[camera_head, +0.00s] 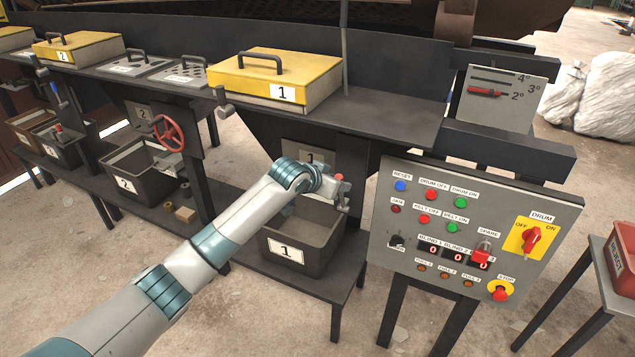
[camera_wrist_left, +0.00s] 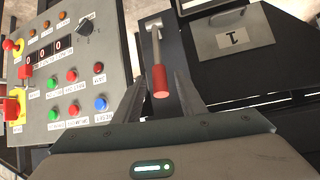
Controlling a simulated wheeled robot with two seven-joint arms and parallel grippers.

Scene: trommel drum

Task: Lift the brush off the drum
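The drum (camera_head: 395,14) shows only as a dark brown mesh strip at the top edge of the head view. I cannot make out the brush. My left gripper (camera_head: 342,190) is in front of the chute above bin 1. In the left wrist view my left gripper (camera_wrist_left: 160,82) has its two fingers apart. A lever with a red handle (camera_wrist_left: 159,82) on a metal rod lies between the fingers in that picture, with gaps on both sides. In the head view the lever's red tip (camera_head: 339,177) shows just beside the gripper. My right gripper is in neither view.
The control panel (camera_head: 470,225) stands right of the gripper, with buttons and a drum switch (camera_head: 531,238). Bin 1 (camera_head: 300,240) is below the gripper. A yellow-lidded box (camera_head: 275,75) sits above. A scale plate (camera_head: 505,98) with a red pointer is at upper right.

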